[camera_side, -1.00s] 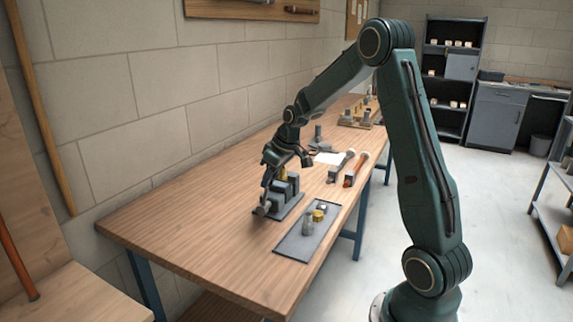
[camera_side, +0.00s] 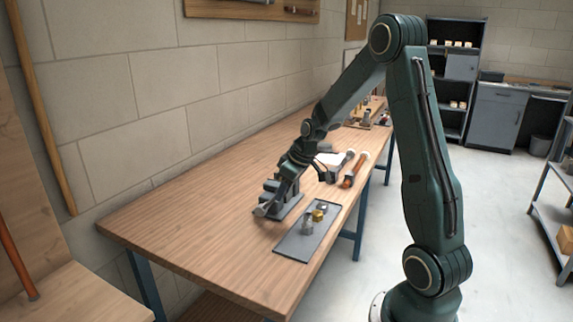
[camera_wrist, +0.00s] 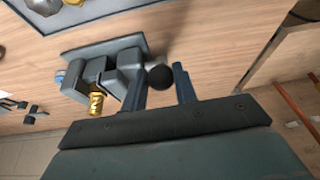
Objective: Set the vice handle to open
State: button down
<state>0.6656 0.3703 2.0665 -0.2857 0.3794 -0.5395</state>
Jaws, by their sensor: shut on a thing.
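The grey vice (camera_side: 290,209) stands on its base plate on the wooden bench; part of it is hidden by my arm in the side view. In the wrist view the vice (camera_wrist: 122,62) shows from above, with a brass piece (camera_wrist: 96,103) by its jaws. My gripper (camera_wrist: 160,84) is shut on the handle; the rest of the handle is mostly hidden. In the side view my gripper (camera_side: 284,185) is low, at the vice.
A dark tray (camera_side: 292,248) with a grey fitting (camera_side: 307,227) and a brass fitting (camera_side: 318,215) lies in front of the vice. The bench (camera_side: 190,222) is clear to the left.

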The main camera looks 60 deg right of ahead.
jog(key=shift+s+d+f, duration=0.25)
jog(key=shift+s+d, duration=0.1)
jog(key=shift+d, duration=0.3)
jog(key=c, duration=1.1)
grip_release()
jog(key=shift+w+r, duration=0.1)
jog(key=shift+r, duration=0.1)
jog(key=v, duration=1.3)
jog(key=shift+a+r, duration=0.2)
jog(key=shift+r, duration=0.05)
